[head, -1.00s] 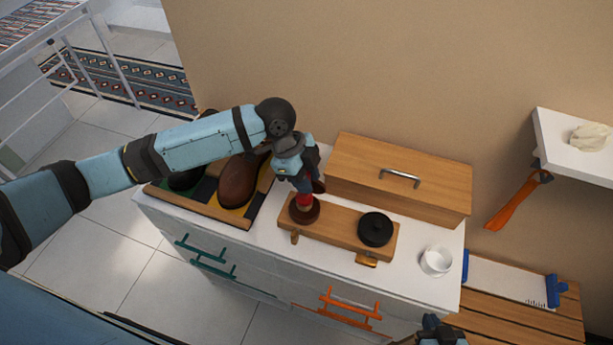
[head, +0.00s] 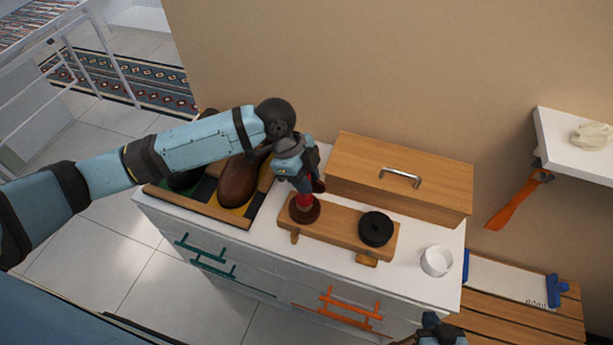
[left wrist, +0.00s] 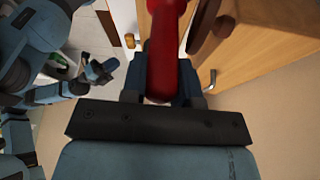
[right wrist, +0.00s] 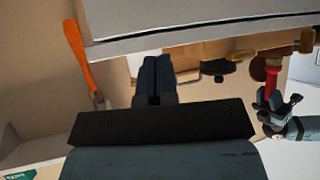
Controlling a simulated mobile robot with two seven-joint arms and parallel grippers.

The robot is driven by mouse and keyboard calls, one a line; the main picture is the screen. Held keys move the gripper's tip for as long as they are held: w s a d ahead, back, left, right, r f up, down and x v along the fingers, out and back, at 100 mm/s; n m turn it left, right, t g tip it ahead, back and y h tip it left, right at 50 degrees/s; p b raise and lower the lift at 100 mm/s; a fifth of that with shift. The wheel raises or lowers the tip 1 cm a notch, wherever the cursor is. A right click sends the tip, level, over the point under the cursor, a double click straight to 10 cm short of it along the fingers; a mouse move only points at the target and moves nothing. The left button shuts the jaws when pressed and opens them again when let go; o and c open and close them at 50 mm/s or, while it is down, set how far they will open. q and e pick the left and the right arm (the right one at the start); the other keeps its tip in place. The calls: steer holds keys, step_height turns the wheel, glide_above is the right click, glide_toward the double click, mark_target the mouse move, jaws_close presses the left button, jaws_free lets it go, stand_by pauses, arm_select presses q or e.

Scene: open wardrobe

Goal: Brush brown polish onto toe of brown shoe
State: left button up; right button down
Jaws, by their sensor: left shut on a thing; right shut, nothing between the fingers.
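My left gripper (head: 302,184) is shut on an upright red-handled brush (head: 305,202); the red handle (left wrist: 166,45) also runs between its fingers in the left wrist view. The brush's lower end is at a round brown polish tin (head: 303,215) on the wooden rack; I cannot tell how deep the bristles sit. The brown shoe (head: 237,186) lies to the left on a yellow-marked section of the tray, its far end partly hidden by my left arm. My right gripper (right wrist: 154,75) is shut and empty, low in front of the dresser; it also shows at the head view's bottom edge (head: 438,326).
A black round tin (head: 376,229) sits at the rack's (head: 340,229) right end. A wooden box with a metal handle (head: 400,178) stands behind. A white cup (head: 436,261) is at the dresser's right. A dark shoe (head: 184,179) lies left of the brown one. An orange shoehorn (head: 517,202) hangs right.

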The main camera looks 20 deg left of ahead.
arm_select(q)
steer(key=shift+f, duration=0.35)
steer(key=shift+s+f, duration=0.1)
steer(key=shift+f, duration=0.05)
stand_by(2.2)
steer(key=shift+p, duration=0.35)
step_height(320, 180, up, 5)
steer(key=p, duration=0.4)
steer(key=shift+p, duration=0.3)
steer(key=shift+r, duration=1.05)
